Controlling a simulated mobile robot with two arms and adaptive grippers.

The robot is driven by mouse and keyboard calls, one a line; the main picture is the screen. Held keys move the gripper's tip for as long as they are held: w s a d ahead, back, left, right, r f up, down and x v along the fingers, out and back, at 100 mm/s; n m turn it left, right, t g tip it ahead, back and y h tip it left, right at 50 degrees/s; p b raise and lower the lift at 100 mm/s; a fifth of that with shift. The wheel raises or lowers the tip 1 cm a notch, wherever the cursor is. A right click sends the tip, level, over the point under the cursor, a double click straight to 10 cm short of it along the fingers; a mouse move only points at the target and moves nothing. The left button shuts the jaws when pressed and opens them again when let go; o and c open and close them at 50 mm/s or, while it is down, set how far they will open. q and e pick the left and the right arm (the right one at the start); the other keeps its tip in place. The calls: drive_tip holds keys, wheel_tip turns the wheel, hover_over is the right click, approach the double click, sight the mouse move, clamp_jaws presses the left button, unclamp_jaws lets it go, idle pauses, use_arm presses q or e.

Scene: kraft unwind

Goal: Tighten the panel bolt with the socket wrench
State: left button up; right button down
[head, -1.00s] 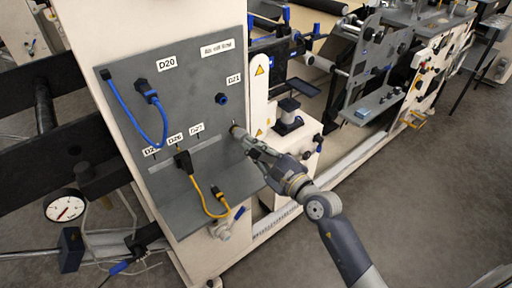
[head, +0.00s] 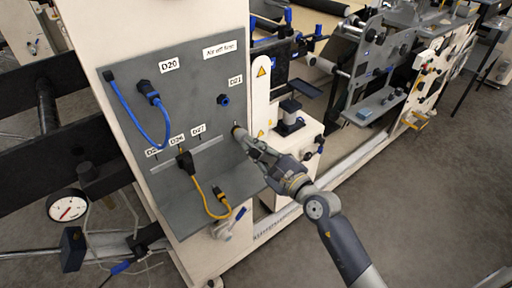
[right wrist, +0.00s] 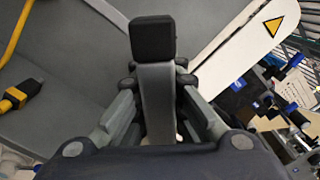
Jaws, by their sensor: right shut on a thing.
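My right gripper (head: 250,143) is at the right edge of the grey panel (head: 195,115), below the D21 label. In the right wrist view its fingers (right wrist: 155,105) are closed around the grey shank of the socket wrench (right wrist: 158,90), which has a black square head (right wrist: 153,40). In the head view the wrench's end (head: 237,131) is small and lies at the panel face, apparently touching it. The panel bolt cannot be made out; the wrench and gripper cover that spot. My left gripper is not in view.
A blue cable (head: 138,115) and a yellow cable (head: 203,195) with a black plug hang on the panel left of my gripper. A sloping grey shelf (head: 215,180) juts out below. A white post with warning signs (head: 261,90) stands close right. Grey floor (head: 430,200) is open at right.

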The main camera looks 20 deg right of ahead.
drive_tip(key=shift+w+r, duration=0.1)
drive_tip(key=shift+w, duration=0.1)
idle(0.5)
drive_tip(key=shift+r+m+p, duration=0.1)
drive_tip(key=shift+m+p, duration=0.5)
drive_tip(key=shift+p, duration=0.05)
drive_tip(key=shift+m, duration=0.4)
drive_tip(key=shift+a, duration=0.1)
